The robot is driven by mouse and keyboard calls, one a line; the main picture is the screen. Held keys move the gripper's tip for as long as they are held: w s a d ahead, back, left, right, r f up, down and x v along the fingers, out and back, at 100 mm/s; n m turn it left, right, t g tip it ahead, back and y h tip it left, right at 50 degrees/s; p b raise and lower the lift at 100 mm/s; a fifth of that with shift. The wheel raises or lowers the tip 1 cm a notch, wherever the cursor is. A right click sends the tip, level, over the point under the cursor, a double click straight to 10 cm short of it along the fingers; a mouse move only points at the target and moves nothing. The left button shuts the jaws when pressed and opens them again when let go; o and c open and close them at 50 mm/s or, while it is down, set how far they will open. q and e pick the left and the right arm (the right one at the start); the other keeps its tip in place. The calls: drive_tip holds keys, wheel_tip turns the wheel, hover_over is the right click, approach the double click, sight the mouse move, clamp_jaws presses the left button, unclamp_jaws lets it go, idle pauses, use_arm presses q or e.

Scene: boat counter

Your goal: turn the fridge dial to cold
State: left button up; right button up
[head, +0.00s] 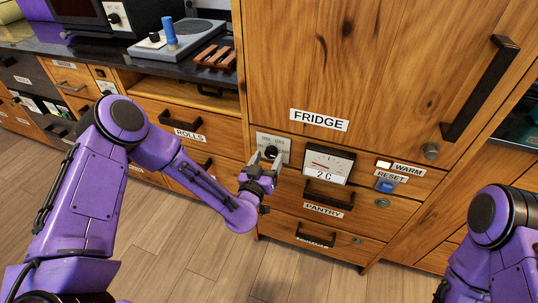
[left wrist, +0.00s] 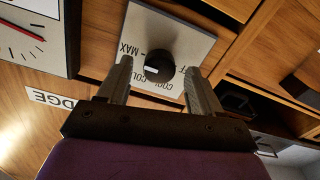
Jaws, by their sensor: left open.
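The fridge dial (head: 271,151) is a black knob on a pale plate below the FRIDGE label. In the left wrist view, the dial (left wrist: 160,66) has a white mark, and the plate (left wrist: 190,40) carries printed words including COOL and MAX, partly covered. My left gripper (head: 264,160) is at the dial. In the left wrist view, the left gripper's fingers (left wrist: 158,78) are open on either side of the knob, with gaps showing on both sides. Whether the fingertips reach around its depth is unclear. My right gripper is out of frame; only its arm shows.
Right of the dial is a gauge (head: 328,164) reading 2 C, then a WARM light (head: 384,165) and a blue RESET button (head: 385,186). The fridge door handle (head: 477,88) is above right. The PANTRY drawer handle (head: 328,201) is below. A counter (head: 75,45) lies at the back left.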

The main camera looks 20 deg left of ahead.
use_arm(q)
drive_tip(key=shift+w, duration=0.8)
drive_tip(key=shift+c, duration=0.3)
drive_tip(key=c, duration=1)
drive_tip(key=n+b, duration=0.2)
drive_tip(key=n, duration=0.3)
drive_tip(key=shift+f+n, duration=0.15)
drive_tip(key=shift+n, duration=0.15)
drive_tip(key=n+b, duration=0.2)
drive_tip(key=n, duration=0.4)
drive_tip(key=shift+d+b, duration=0.1)
drive_tip(key=shift+b, duration=0.25)
